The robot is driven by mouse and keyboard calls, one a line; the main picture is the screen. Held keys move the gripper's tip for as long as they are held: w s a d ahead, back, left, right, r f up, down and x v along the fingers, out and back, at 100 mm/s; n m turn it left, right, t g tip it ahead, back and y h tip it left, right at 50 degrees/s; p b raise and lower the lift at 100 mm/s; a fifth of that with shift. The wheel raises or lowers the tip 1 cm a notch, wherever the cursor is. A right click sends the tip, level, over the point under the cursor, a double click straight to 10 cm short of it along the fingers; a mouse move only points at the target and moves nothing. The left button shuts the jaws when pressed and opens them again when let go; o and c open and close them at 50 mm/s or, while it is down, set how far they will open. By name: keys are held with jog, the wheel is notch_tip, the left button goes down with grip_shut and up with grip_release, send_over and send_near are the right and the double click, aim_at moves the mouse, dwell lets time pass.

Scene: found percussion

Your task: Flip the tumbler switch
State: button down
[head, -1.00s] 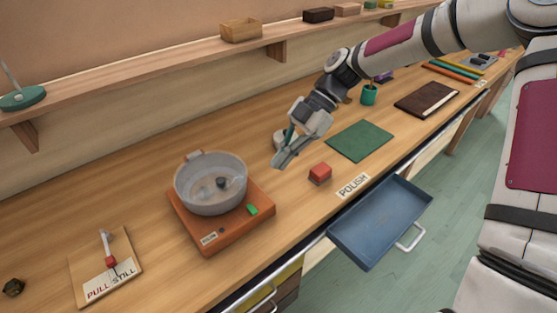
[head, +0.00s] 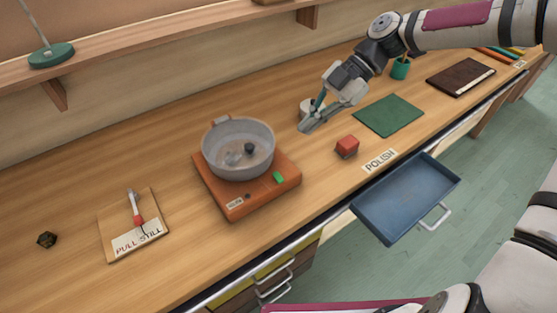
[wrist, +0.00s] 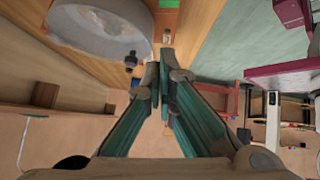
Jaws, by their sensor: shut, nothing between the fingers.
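The tumbler is a grey round bowl (head: 238,160) on an orange base (head: 235,207). A small green switch (head: 278,177) sits on the base's top, near its right front corner; which way it is set is too small to tell. My gripper (head: 304,128) is shut and empty, above the bench to the right of and behind the tumbler, apart from it. In the wrist view the shut fingertips (wrist: 159,62) show below the bowl (wrist: 95,22), and green (wrist: 169,3) shows at the top edge.
A red block (head: 347,146) and a green mat (head: 389,116) lie right of the tumbler. An open blue drawer (head: 405,200) juts from the bench front. A board with a red-gripped lever (head: 137,213) lies at left. Bare bench lies between the board and tumbler.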

jog(key=p, duration=0.2)
send_over(281, 177)
jog(key=f, duration=0.7)
jog(key=shift+w+a, duration=0.1)
jog(key=shift+a, duration=0.2)
jog(key=shift+w+f, duration=0.25)
jog(key=shift+f, duration=1)
jog(key=shift+w+f, duration=0.15)
jog(key=shift+f, duration=0.6)
jog(key=shift+w+a+f+m+g+h+b, duration=0.25)
jog(key=shift+f+g+b, duration=0.2)
jog(key=shift+b, duration=0.4)
jog(key=shift+s+d+r, duration=0.1)
jog(key=shift+s+d, duration=0.1)
jog(key=shift+s+d+r+p, duration=0.15)
jog(key=shift+s+d+p, duration=0.2)
jog(key=shift+s+p, duration=0.25)
